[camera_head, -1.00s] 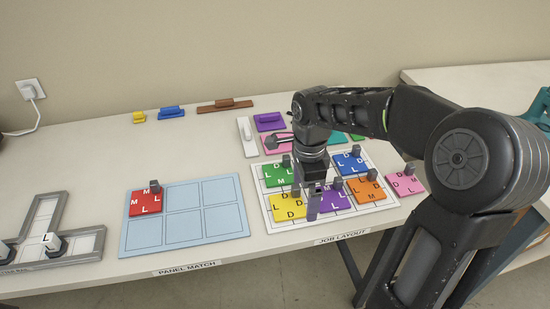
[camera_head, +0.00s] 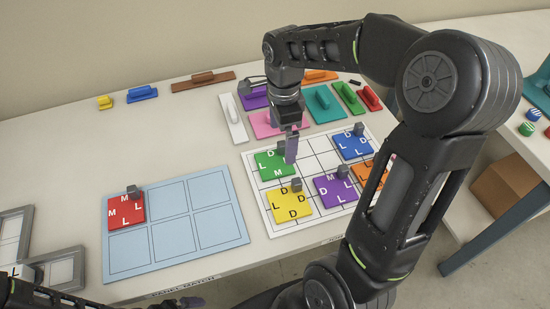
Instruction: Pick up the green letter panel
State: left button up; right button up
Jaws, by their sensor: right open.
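The green letter panel (camera_head: 270,170), with a grey knob at its upper edge, lies in the upper left of the white job layout grid (camera_head: 333,221). My right gripper (camera_head: 291,150) points down at the panel's right side, very close to its knob. It is open and holds nothing; whether it touches the panel I cannot tell. My left arm shows only at the bottom left edge, with what looks like a tip of its gripper (camera_head: 192,301); its jaws cannot be made out.
Yellow (camera_head: 288,209), purple (camera_head: 335,195), blue (camera_head: 350,148) and orange (camera_head: 364,178) panels lie on the same grid. A red panel (camera_head: 125,215) lies on the light blue board (camera_head: 165,270).

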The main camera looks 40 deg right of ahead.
aim_at(283, 161)
jog(key=shift+f, duration=1.15)
jog(key=shift+s+d+f+p, duration=0.1)
jog(key=shift+f+p, duration=0.3)
jog(key=shift+f, duration=2.2)
jog(key=c, duration=1.8)
